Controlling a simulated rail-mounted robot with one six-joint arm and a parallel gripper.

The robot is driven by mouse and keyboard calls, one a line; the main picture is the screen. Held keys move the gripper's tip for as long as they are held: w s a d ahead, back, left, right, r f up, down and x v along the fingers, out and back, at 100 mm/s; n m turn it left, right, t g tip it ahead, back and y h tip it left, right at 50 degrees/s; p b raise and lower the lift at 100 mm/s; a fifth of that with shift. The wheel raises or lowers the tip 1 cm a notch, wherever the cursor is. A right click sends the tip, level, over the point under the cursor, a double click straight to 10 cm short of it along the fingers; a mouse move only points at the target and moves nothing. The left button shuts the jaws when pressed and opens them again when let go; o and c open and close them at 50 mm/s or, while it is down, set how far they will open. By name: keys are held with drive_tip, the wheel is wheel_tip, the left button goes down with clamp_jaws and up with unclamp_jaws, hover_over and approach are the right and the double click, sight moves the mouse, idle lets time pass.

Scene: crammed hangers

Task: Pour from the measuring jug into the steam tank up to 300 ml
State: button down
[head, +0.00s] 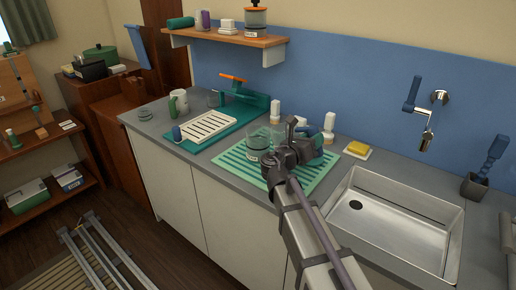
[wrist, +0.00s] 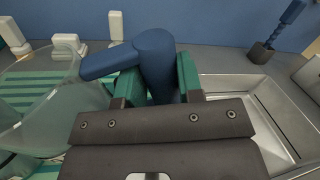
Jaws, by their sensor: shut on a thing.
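The measuring jug (head: 258,142) is clear, over the green striped mat in the head view. It also shows at the left of the wrist view (wrist: 38,85), with pale markings on its side. My gripper (wrist: 160,78) is shut on the jug's blue handle (wrist: 153,62), with a green finger on each side. In the head view my gripper (head: 302,140) is just right of the jug and partly hides it. I cannot tell the water level or whether the jug touches the mat. A teal body with a raised orange part (head: 248,99), apparently the steam tank, stands farther back left.
White-topped bottles (head: 275,112) and a yellow sponge (head: 357,149) stand behind my gripper. The sink (head: 395,215) is at right. A shelf (head: 225,37) hangs above.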

sight(301, 129)
drive_tip(key=shift+w+a, duration=0.75)
drive_tip(key=shift+a, duration=0.3)
drive_tip(key=shift+w+a, duration=0.2)
drive_tip(key=shift+a, duration=0.15)
drive_tip(key=shift+r, duration=0.1)
drive_tip(key=shift+w+a+r+n+t+p, duration=0.15)
drive_tip(key=shift+r+n+t+p, duration=0.1)
drive_tip(key=shift+r+n+p, duration=0.55)
drive_tip(key=shift+w+a+r+n+t+p, duration=0.15)
drive_tip(key=shift+r+n+t+p, duration=0.1)
drive_tip(key=shift+r+n+p, duration=0.5)
drive_tip(key=shift+r, duration=0.25)
drive_tip(key=shift+w+a+r+n+p, duration=0.1)
drive_tip(key=shift+a+r+n+p, duration=0.1)
drive_tip(key=shift+r+n, duration=0.15)
drive_tip(key=shift+w+a+r+n+p, duration=0.1)
drive_tip(key=shift+r+n+p, duration=0.1)
drive_tip(key=shift+r, duration=0.2)
drive_tip(key=shift+r+t, duration=0.2)
drive_tip(key=shift+t, duration=0.1)
drive_tip(key=shift+w+a+r+n, duration=0.1)
drive_tip(key=shift+a+r+n, duration=0.05)
drive_tip(key=shift+n, duration=0.15)
